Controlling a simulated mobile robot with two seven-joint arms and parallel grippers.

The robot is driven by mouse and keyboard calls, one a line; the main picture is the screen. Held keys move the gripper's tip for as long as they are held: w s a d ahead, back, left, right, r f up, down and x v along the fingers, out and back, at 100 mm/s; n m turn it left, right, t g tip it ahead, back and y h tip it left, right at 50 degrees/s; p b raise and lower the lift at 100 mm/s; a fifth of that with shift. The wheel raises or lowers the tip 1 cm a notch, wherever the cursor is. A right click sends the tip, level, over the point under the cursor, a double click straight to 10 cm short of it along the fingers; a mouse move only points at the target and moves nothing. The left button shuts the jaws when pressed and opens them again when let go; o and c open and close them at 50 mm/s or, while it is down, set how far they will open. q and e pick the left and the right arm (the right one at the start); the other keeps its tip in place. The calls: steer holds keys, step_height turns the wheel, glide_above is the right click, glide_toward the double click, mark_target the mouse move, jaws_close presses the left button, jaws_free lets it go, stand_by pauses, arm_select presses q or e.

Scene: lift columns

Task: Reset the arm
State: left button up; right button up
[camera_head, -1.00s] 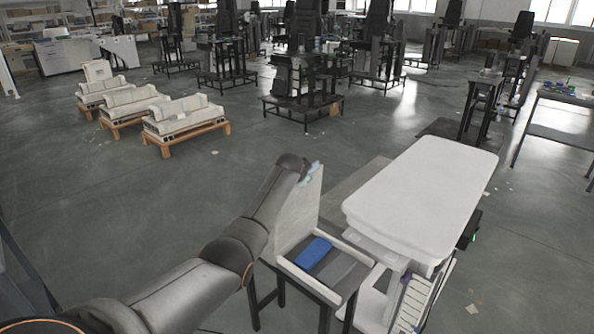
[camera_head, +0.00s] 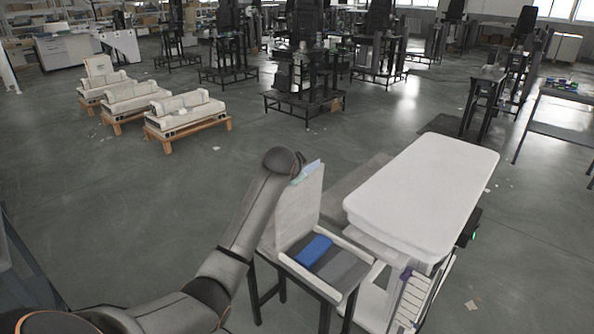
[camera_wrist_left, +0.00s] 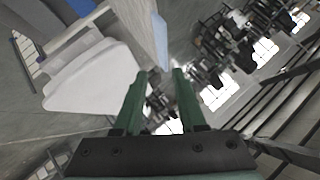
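My left arm (camera_head: 245,230) comes in from the lower left in the head view and reaches up to the left of an upright light panel. Its gripper is hidden there behind the arm. In the left wrist view my left gripper (camera_wrist_left: 160,74) shows two green fingers standing apart, with nothing between them. A pale blue piece (camera_wrist_left: 160,38) on the edge of the panel lies beyond the fingertips. My right arm and right gripper are in no view.
The panel (camera_head: 299,212) rises from a small dark-legged stand holding a blue block (camera_head: 314,249) and a grey one. A white-topped table (camera_head: 425,190) stands right beside it. Pallets with white parts (camera_head: 185,115) lie at the back left. The floor left of the arm is clear.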

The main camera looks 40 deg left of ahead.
arm_select(q)
steer(key=shift+s+r, duration=0.15)
steer(key=shift+s, duration=0.05)
steer(key=shift+d, duration=0.1)
stand_by(0.4)
steer(key=s+d+f+h, duration=0.1)
steer(key=s+d+f, duration=0.35)
steer(key=f, duration=0.35)
steer(key=s+d+f+h, duration=0.1)
steer(key=s+d+f, duration=0.35)
steer(key=f, duration=0.25)
steer(key=s+d+f+h, duration=0.1)
steer(key=s+d+f, duration=0.2)
steer(key=d+f, duration=0.4)
steer(key=s+d+f+h, duration=0.1)
steer(key=s+d+f, duration=0.2)
steer(key=s, duration=0.4)
steer(key=s+d+f+n+h, duration=0.1)
steer(key=s+d+f, duration=0.1)
steer(key=s+d, duration=0.3)
steer(key=s+d+f+n+h, duration=0.1)
steer(key=s+d+f+h, duration=0.1)
steer(key=s, duration=0.8)
steer(key=d+f, duration=0.1)
steer(key=d, duration=0.1)
steer(key=shift+s+d+f, duration=0.3)
steer(key=shift+d+f, duration=0.05)
steer(key=shift+d, duration=0.05)
